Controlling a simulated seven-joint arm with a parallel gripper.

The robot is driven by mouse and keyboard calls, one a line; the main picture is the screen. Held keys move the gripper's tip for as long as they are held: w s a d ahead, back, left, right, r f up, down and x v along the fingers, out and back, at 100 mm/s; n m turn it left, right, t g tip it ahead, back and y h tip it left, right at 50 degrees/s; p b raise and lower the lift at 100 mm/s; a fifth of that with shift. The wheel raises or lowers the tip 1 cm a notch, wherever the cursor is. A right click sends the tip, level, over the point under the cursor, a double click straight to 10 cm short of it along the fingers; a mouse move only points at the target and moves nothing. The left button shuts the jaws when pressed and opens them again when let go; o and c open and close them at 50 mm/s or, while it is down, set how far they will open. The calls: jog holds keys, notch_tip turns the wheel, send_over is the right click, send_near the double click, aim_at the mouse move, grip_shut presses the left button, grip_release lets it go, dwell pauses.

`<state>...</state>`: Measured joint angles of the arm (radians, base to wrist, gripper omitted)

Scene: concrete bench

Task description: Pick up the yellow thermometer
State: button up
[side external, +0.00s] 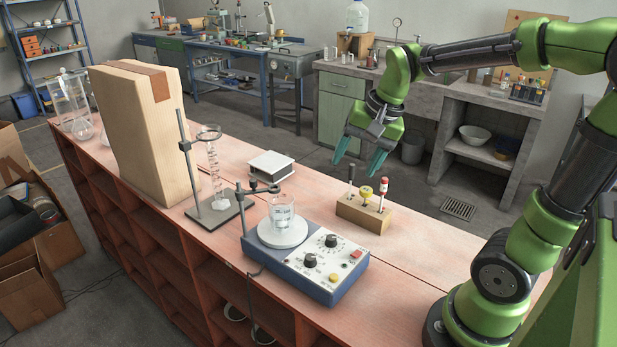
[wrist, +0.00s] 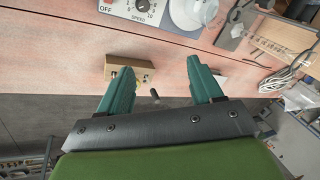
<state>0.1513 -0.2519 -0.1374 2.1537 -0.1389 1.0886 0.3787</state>
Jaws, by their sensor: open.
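The yellow thermometer (side external: 366,190), with a rounded yellow head, stands upright in a small wooden block (side external: 352,211) on the reddish bench. A dark-topped rod (side external: 350,180) stands to its left and a red-and-white stick (side external: 383,190) to its right. My gripper (side external: 356,167) is open and empty, with its teal fingers pointing down, above and apart from these in the side view. In the wrist view the open fingers (wrist: 159,66) show with the wooden block (wrist: 143,68) near the left fingertip and a short dark rod end (wrist: 154,94) between them. I cannot make out the yellow thermometer there.
A blue-and-white stirrer (side external: 315,268) with a glass beaker (side external: 283,214) stands left of the block. A ring stand (side external: 213,208), a small white-topped box (side external: 271,166) and a tall wooden box (side external: 140,130) are farther left. Bare bench lies right of the block.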

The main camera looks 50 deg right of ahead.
jog(key=w+d+f+m+g, duration=0.1)
jog(key=w+d+m+g, duration=0.15)
jog(key=d+m, duration=0.55)
jog(key=m+g, duration=0.2)
jog(key=m, duration=0.9)
send_over(366, 189)
jog(key=shift+t+h, duration=0.25)
jog(key=shift+h, duration=0.15)
jog(key=f, duration=1)
jog(key=shift+s+a+f, duration=0.15)
jog(key=shift+s+a, duration=0.05)
jog(key=shift+a, duration=0.05)
jog(key=shift+w+d+f, duration=0.1)
jog(key=shift+d+f, duration=0.05)
jog(key=shift+f, duration=1.2)
jog(key=shift+w+d+f, duration=0.1)
jog(key=shift+f, duration=1.2)
jog(key=c, duration=1.1)
jog(key=shift+r, duration=0.1)
notch_tip(366, 189, up, 16)
